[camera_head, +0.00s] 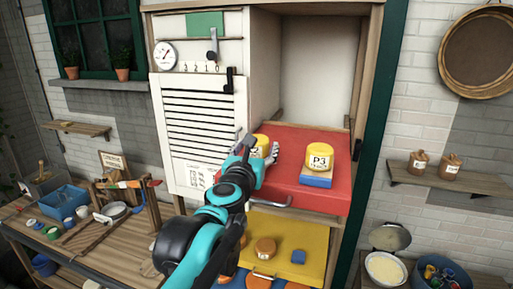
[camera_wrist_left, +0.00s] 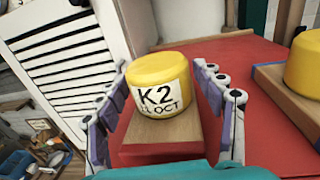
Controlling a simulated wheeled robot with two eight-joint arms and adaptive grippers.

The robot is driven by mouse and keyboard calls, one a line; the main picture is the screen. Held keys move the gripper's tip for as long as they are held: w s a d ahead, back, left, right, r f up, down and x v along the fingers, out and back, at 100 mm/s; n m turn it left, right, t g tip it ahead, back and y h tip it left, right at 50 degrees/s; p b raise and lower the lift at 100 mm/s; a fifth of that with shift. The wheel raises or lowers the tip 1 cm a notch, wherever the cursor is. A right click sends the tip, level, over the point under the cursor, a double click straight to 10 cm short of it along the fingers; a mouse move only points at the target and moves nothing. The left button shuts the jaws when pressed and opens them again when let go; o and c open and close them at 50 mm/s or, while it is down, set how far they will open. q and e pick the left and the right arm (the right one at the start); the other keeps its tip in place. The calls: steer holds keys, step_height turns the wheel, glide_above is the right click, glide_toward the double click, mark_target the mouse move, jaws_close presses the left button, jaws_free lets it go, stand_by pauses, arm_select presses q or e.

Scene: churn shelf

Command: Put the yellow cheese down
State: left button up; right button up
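A yellow cheese (camera_head: 260,147) with a white label reading K2 is on the red shelf (camera_head: 285,190). In the left wrist view the same cheese (camera_wrist_left: 160,75) sits upright on a wooden block (camera_wrist_left: 165,132). My left gripper (camera_wrist_left: 162,85) has one finger on each side of it, with narrow gaps between fingers and cheese. In the head view my left gripper (camera_head: 258,158) partly hides the cheese and its block. A second yellow cheese (camera_head: 320,154), labelled P3, stands to the right on a blue-fronted block (camera_head: 317,180). My right gripper is not in view.
A yellow shelf (camera_head: 318,245) below holds an orange round piece (camera_head: 265,248) and a blue block (camera_head: 298,257). A white slatted door (camera_head: 205,130) stands to the left. The cabinet recess (camera_head: 318,70) above the red shelf is empty.

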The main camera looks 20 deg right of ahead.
arm_select(q)
steer(key=shift+r, duration=0.2)
steer(key=b+v, duration=0.1)
steer(key=v, duration=1.1)
steer(key=shift+f, duration=0.15)
